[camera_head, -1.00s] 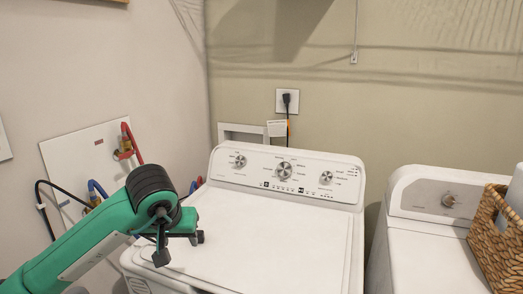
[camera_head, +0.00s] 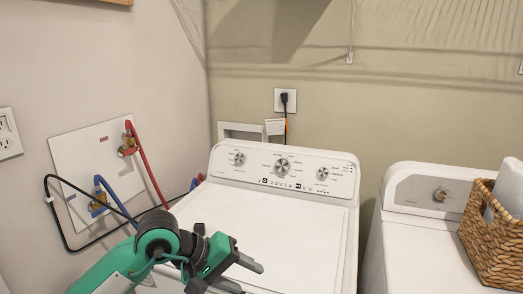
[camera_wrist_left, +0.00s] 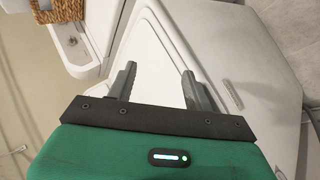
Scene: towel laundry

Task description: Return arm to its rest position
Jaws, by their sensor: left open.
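My left arm comes in from the lower left of the head view, green with black joints. My left gripper (camera_head: 245,276) is over the front part of the white washer (camera_head: 270,215), whose lid is shut. Its two grey fingers point right and are apart with nothing between them. In the left wrist view the open gripper (camera_wrist_left: 160,85) shows both fingers spread over a white machine surface. My right gripper is in neither view.
A second white machine (camera_head: 415,240) stands at the right with a wicker basket (camera_head: 490,240) on it, holding something pale. Red and blue hoses (camera_head: 148,170) and a black cable run along the left wall by a white panel (camera_head: 90,165).

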